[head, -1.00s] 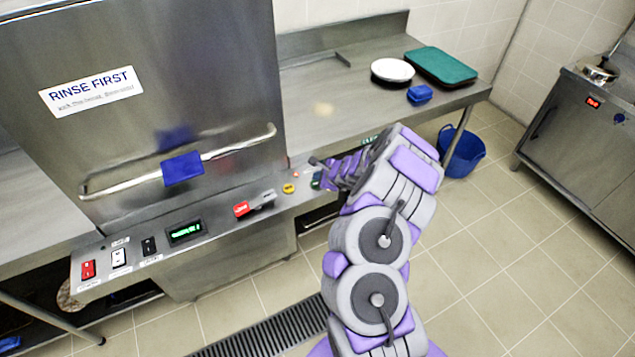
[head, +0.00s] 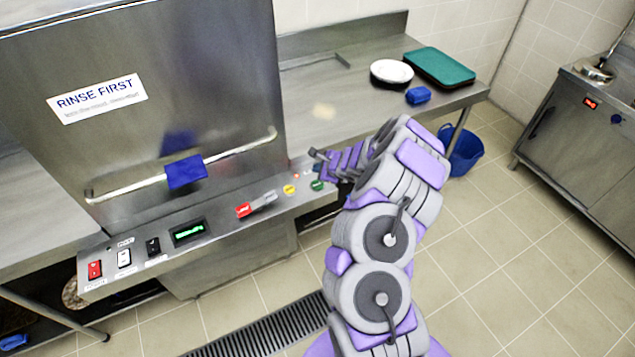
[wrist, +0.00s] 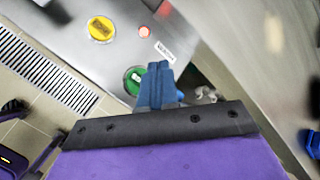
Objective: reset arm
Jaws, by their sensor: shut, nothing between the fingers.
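My gripper (head: 318,155) is shut and empty. In the head view it is above the right end of the dishwasher's control panel (head: 217,223), close to a green button (head: 317,185) and a yellow button (head: 289,189). In the wrist view the closed fingers (wrist: 157,86) show in the middle, with the green button (wrist: 133,80) beside them and the yellow button (wrist: 101,29) farther up. I cannot tell whether the fingertips touch anything. The arm is bent up from the bottom of the head view.
A steel dishwasher hood (head: 150,60) with a bar handle (head: 230,152) stands left. The counter (head: 330,75) holds a white-topped round dish (head: 391,72), a green tray (head: 440,67) and a blue sponge (head: 418,95). A blue bucket (head: 465,150) is on the floor. Floor at right is clear.

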